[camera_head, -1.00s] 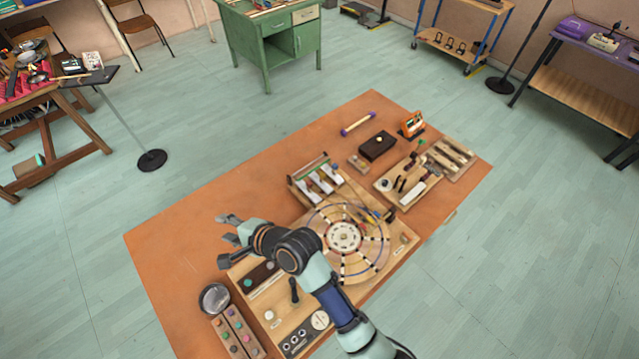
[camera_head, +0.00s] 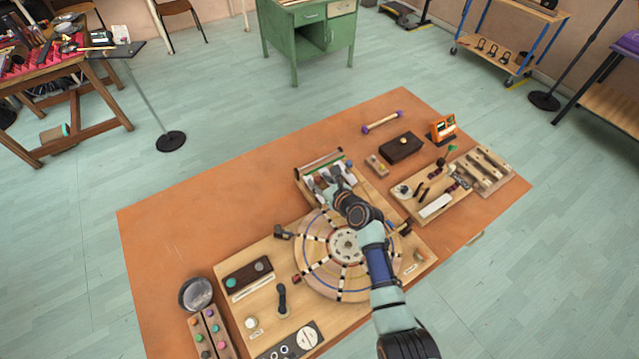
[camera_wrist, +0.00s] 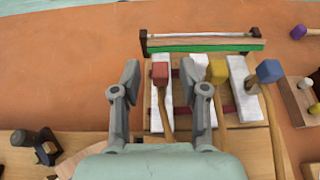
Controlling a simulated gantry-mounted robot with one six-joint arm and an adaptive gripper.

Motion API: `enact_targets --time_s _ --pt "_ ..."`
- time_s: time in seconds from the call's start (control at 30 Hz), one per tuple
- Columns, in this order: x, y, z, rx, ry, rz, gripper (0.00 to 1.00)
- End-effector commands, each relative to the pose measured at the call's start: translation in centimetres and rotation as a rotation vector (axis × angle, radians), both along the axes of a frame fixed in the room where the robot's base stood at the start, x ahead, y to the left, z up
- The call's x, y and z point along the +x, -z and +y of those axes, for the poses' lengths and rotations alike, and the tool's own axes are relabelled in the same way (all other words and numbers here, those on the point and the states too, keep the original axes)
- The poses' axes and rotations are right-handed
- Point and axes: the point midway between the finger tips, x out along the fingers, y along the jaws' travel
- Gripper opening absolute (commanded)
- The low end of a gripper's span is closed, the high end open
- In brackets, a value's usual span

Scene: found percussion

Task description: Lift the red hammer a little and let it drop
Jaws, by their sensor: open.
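The red hammer (camera_wrist: 160,76) shows in the wrist view, with a red block head and a thin curved wooden handle. Its head rests over the leftmost white bar (camera_wrist: 158,115) of a small wooden frame. My gripper (camera_wrist: 160,78) is open, one finger on each side of the red head, with gaps on both sides; contact is not visible. A yellow hammer (camera_wrist: 217,71) and a blue hammer (camera_wrist: 268,70) stand to its right over other white bars. In the head view my gripper (camera_head: 335,188) is over the bars and hides most of the hammers.
A round segmented wheel (camera_head: 320,272) lies on the wooden board just in front of the bars. A rail with a green strip (camera_wrist: 205,46) runs behind the hammers. A dark box (camera_head: 401,147) and a tool tray (camera_head: 434,207) sit to the right. The table's left part is clear.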

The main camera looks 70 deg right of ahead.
Motion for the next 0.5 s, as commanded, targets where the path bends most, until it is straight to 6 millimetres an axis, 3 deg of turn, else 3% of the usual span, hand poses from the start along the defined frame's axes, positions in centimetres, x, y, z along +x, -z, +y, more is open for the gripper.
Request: enact_targets --time_s 0.33,0.5 --pt "0.68 0.26 -0.42 -0.001 0.0 0.001 0.44" --pt "0.68 0.26 -0.4 -0.001 0.0 0.001 0.15"
